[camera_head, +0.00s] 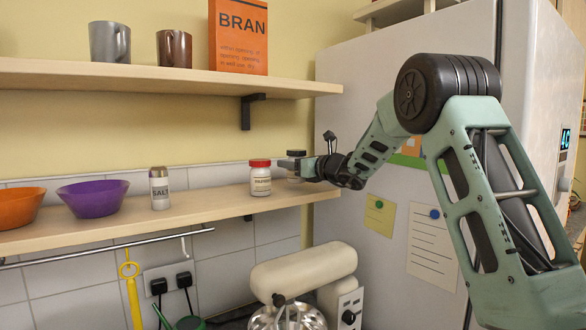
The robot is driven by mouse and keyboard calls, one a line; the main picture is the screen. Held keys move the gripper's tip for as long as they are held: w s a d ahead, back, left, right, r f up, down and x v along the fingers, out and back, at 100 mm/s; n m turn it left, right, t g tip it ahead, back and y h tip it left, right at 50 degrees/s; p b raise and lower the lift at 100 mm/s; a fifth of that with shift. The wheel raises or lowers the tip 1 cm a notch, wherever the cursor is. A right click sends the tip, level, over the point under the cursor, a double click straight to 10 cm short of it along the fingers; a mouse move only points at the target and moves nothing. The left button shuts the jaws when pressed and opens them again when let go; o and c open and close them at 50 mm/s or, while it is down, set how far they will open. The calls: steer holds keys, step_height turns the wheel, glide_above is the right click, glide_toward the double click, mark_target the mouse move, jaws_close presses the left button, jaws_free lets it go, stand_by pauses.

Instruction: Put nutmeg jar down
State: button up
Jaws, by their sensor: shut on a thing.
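My gripper (300,167) reaches in from the right, over the right end of the lower shelf. It is shut on a small jar with a dark lid (296,153), which I take to be the nutmeg jar. The gripper hides much of this jar, and its label cannot be read. The jar is upright, at or just above the lower shelf (215,206); I cannot tell whether its base touches the wood. A white jar with a red lid (260,180) stands close to its left, seemingly with a small gap.
A salt shaker (159,189), a purple bowl (93,199) and an orange bowl (20,207) stand further left on the shelf. An upper shelf (170,77) overhangs it. A white fridge (350,110) bounds the right. A stand mixer (305,275) sits below.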

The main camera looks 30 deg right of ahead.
steer(key=shift+f, duration=0.9)
steer(key=shift+f, duration=0.15)
steer(key=o, duration=1.1)
steer(key=shift+r, duration=0.2)
steer(key=shift+b+v, duration=2.5)
steer(key=shift+v, duration=3.5)
steer(key=shift+f, duration=0.1)
